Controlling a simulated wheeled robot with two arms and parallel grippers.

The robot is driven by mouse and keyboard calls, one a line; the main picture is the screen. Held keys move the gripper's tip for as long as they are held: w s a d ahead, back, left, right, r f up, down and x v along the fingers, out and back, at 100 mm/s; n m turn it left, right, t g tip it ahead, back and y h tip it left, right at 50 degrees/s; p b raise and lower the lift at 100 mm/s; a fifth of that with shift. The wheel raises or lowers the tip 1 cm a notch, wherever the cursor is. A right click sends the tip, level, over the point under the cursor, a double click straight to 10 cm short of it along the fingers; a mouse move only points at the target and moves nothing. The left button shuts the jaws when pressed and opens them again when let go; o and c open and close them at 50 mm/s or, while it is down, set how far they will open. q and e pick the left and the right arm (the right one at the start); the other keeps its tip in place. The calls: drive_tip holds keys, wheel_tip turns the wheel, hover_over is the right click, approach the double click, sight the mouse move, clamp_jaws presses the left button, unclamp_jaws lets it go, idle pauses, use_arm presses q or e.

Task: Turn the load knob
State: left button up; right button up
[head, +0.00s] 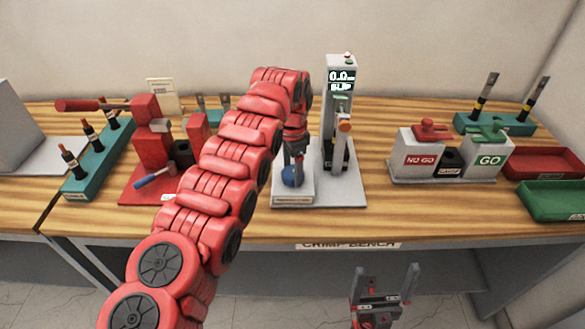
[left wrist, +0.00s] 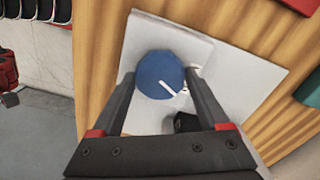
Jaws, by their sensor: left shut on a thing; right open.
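The load knob (head: 289,177) is a round blue knob on a low white block (head: 305,197) at the front left of the grey tester base. In the left wrist view the knob (left wrist: 160,75) shows a white pointer line toward the lower right. My left gripper (head: 295,164) points down from above, and its fingers (left wrist: 158,82) are shut on the knob, one on each side. The tester column (head: 340,75) stands behind it with a lit display reading about 0.0. My right gripper (head: 385,283) is open and empty, in front of the bench edge.
A red crimping press (head: 150,155) stands left of my left arm. A NO GO/GO gauge block (head: 450,155) stands right, near red (head: 545,163) and green (head: 555,202) trays. Teal racks hold tools at both sides. The bench between tester and gauge is clear.

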sight(293, 172)
use_arm(q)
drive_tip(key=o, duration=1.2)
drive_tip(key=shift+o, duration=0.2)
drive_tip(key=shift+r, duration=0.55)
wheel_tip(293, 172, up, 4)
drive_tip(key=shift+d+p, duration=0.1)
drive_tip(key=shift+p, duration=0.75)
wheel_tip(293, 172, up, 12)
drive_tip(key=p, duration=1.2)
drive_tip(key=shift+r, duration=0.15)
